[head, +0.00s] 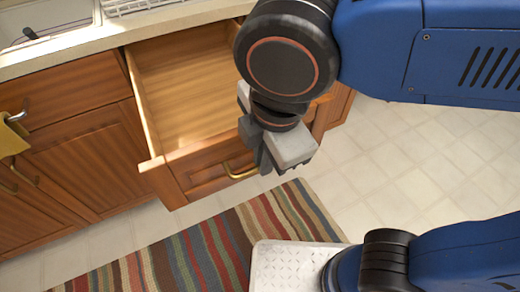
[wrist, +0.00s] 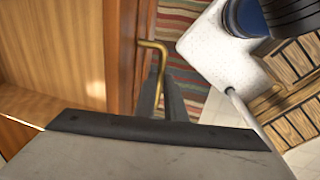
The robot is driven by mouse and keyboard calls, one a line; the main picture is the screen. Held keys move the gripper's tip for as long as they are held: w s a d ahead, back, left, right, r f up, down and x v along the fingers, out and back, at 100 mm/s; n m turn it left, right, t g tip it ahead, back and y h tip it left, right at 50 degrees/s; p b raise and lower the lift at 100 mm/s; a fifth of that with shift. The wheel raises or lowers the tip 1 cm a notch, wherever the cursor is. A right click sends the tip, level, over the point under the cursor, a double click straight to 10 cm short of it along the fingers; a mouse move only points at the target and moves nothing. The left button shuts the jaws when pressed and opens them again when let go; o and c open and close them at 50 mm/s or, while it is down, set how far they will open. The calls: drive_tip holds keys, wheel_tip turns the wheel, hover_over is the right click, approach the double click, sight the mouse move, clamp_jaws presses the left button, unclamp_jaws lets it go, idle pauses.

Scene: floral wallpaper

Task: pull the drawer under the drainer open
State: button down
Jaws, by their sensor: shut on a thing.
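The drawer (head: 184,92) under the counter is pulled well out, and its bare wooden inside shows in the head view. Its front panel (head: 207,170) carries a brass handle (head: 240,172). My gripper (head: 264,165) is at the right part of the drawer front. In the wrist view the brass handle (wrist: 154,46) runs down to my gripper's fingers (wrist: 172,103), which are shut on it. The fingertips are partly hidden in the head view by the gripper body. The white drainer (head: 130,5) is only partly visible on the counter at the top edge.
A sink (head: 40,22) is set in the counter at the left. Closed wooden cabinets (head: 85,155) stand left of the drawer, with a yellow cloth (head: 12,137) at the far left. A striped rug (head: 200,250) lies on the tiled floor; the tiles (head: 400,165) at right are clear.

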drive_tip(key=c, duration=1.8)
unclamp_jaws()
drive_tip(key=s+r, duration=0.1)
drive_tip(key=r, duration=0.4)
drive_tip(key=s+d+r, duration=0.1)
drive_tip(key=r, duration=0.5)
drive_tip(key=s+r, duration=0.1)
drive_tip(key=r, duration=0.5)
drive_tip(key=shift+d, duration=0.4)
drive_tip(key=shift+w, duration=0.1)
drive_tip(key=w+d+f+m+t, duration=0.1)
drive_tip(key=w+d+f+m, duration=0.65)
drive_tip(key=d, duration=0.25)
drive_tip(key=w+d+f+m+t, duration=0.1)
drive_tip(key=w+d+f+m, duration=0.5)
drive_tip(key=d+f+m, duration=0.45)
drive_tip(key=d, duration=0.1)
drive_tip(key=d+f+m, duration=0.3)
drive_tip(key=s+d+f+m+t+h, duration=0.1)
drive_tip(key=d+f+m, duration=0.1)
drive_tip(key=d+m, duration=0.1)
drive_tip(key=shift+d+f, duration=0.3)
drive_tip(key=shift+d, duration=0.3)
